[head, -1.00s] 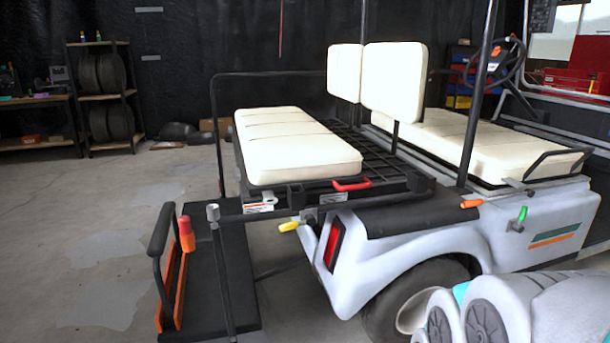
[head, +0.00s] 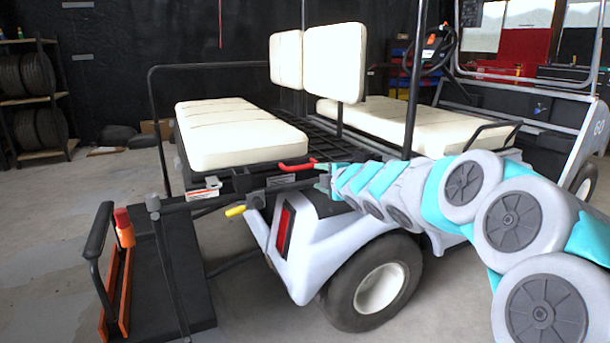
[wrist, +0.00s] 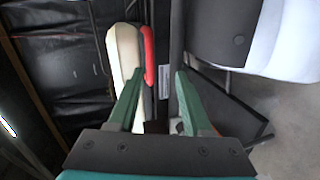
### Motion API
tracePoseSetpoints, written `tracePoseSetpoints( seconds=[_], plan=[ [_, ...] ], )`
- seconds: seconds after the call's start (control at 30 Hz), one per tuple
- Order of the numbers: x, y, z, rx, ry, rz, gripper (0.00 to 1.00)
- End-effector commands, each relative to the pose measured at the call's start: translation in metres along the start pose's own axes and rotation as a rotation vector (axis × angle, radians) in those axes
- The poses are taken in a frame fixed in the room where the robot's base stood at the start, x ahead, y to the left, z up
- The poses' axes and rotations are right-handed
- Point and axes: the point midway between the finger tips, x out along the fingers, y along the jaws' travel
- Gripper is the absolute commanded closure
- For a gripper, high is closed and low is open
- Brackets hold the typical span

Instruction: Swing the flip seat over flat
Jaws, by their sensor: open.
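The flip seat (head: 235,135) is a long cream cushion lying level on a dark frame at the cart's rear, in the head view. A red handle (head: 298,165) sticks out at its near right corner. My gripper (head: 325,178) is open just right of the handle, by the rear deck edge. In the wrist view the red handle (wrist: 149,55) shows beyond the open green fingers of my gripper (wrist: 160,75), nearer the left finger, with the cushion (wrist: 122,55) beside it. I cannot tell whether a finger touches the handle.
The upright cream backrests (head: 334,62) and the front seat (head: 375,120) stand beyond. A black rear footboard (head: 170,275) with an upright grab bar and a yellow lever (head: 235,211) are at lower left. Open floor lies left of the cart.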

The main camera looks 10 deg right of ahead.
Motion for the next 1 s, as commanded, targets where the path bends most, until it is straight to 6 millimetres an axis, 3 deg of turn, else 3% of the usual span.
tracePoseSetpoints(
  seconds=[0.33,0.73,1.0],
  plan=[
    [0.026,0.013,-0.004,-0.108,0.059,0.073,0.50],
    [0.077,0.015,-0.007,-0.104,0.058,0.068,0.50],
    [0.091,0.017,-0.007,-0.105,0.056,0.071,0.50]
  ],
)
